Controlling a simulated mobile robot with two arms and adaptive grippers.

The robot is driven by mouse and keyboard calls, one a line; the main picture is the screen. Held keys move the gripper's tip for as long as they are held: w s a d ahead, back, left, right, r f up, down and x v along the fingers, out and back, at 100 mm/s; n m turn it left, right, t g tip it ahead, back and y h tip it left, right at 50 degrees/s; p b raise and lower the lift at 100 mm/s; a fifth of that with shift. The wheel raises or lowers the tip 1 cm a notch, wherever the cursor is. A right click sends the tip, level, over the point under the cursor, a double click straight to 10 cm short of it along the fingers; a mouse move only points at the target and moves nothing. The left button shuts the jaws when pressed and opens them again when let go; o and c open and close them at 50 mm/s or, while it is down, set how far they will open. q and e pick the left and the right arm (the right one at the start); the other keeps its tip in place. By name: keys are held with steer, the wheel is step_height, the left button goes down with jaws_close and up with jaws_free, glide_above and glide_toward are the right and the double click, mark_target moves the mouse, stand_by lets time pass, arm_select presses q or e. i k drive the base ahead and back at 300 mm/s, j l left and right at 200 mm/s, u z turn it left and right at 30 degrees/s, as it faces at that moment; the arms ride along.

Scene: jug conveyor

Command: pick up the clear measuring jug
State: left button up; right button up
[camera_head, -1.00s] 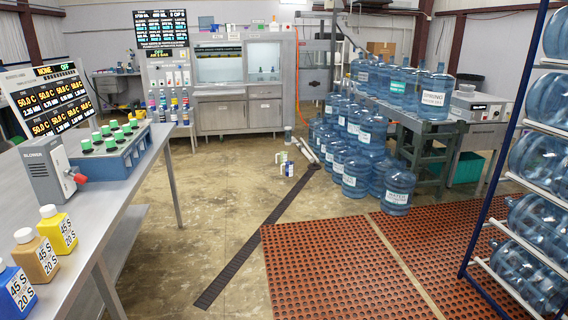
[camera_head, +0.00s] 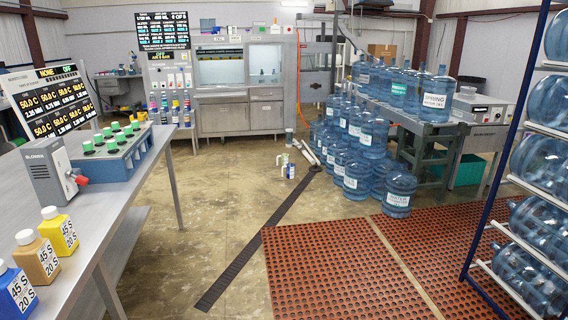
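A small pale, see-through vessel with a handle (camera_head: 283,160) stands on the concrete floor in the middle distance, left of the stacked water bottles. It may be the clear measuring jug, but it is too small to be sure. A small white and blue container (camera_head: 290,172) stands just in front of it, close beside it. Neither of my grippers shows in the head view.
A steel table (camera_head: 108,205) with a blower (camera_head: 50,170) and coloured bottles runs along the left. Blue water bottles (camera_head: 357,175) crowd the right middle. A bottle rack (camera_head: 490,225) stands far right.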

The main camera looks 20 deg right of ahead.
mark_target(283, 160)
steer(key=i+z, duration=0.2)
steer(key=i, duration=6.65)
steer(key=l, duration=0.15)
